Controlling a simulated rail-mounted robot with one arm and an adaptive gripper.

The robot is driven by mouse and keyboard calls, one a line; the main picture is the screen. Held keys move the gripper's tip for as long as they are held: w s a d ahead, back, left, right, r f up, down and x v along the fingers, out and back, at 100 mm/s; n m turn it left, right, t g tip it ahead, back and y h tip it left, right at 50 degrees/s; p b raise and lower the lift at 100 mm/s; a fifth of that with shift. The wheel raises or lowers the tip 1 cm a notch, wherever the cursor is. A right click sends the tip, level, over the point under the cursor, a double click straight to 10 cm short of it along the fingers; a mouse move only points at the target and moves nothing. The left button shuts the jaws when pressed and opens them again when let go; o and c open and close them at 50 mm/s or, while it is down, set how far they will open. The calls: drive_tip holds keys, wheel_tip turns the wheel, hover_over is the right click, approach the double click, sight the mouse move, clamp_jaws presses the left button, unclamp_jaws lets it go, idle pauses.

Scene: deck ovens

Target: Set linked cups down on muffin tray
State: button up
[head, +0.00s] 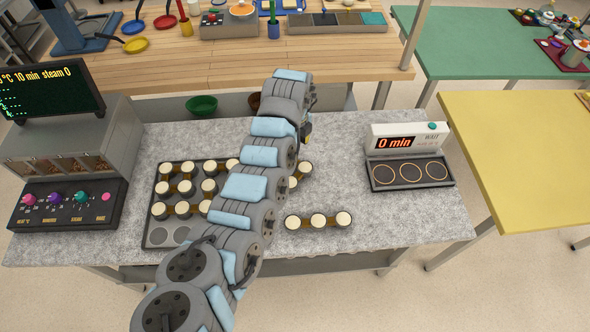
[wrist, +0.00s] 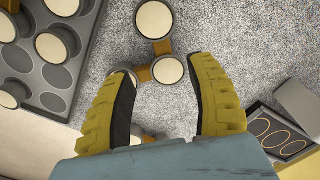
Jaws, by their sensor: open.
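The dark muffin tray (head: 163,239) lies on the grey counter, with white-topped linked cups in its back rows and empty wells at the front left. It shows at the upper left of the wrist view (wrist: 57,76). A row of three linked cups (head: 318,221) lies on the counter right of the tray. More cups (head: 306,168) stand behind it, partly hidden by my arm. In the wrist view my gripper (wrist: 163,70) is open, its yellow fingers above linked cups (wrist: 168,69) on the counter. I see no contact with them. In the head view my arm mostly hides the gripper.
A timer unit (head: 405,140) reading 0 min, with a ringed plate (head: 410,173), stands at the counter's right. A control panel (head: 68,203) and a display (head: 48,90) are at the left. Open counter lies between the cups and the timer.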

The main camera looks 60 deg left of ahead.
drive_tip(key=shift+w+f+b, duration=0.15)
drive_tip(key=shift+f+b, duration=0.5)
drive_tip(key=shift+f, duration=3.9)
drive_tip(key=shift+c, duration=0.2)
clamp_jaws()
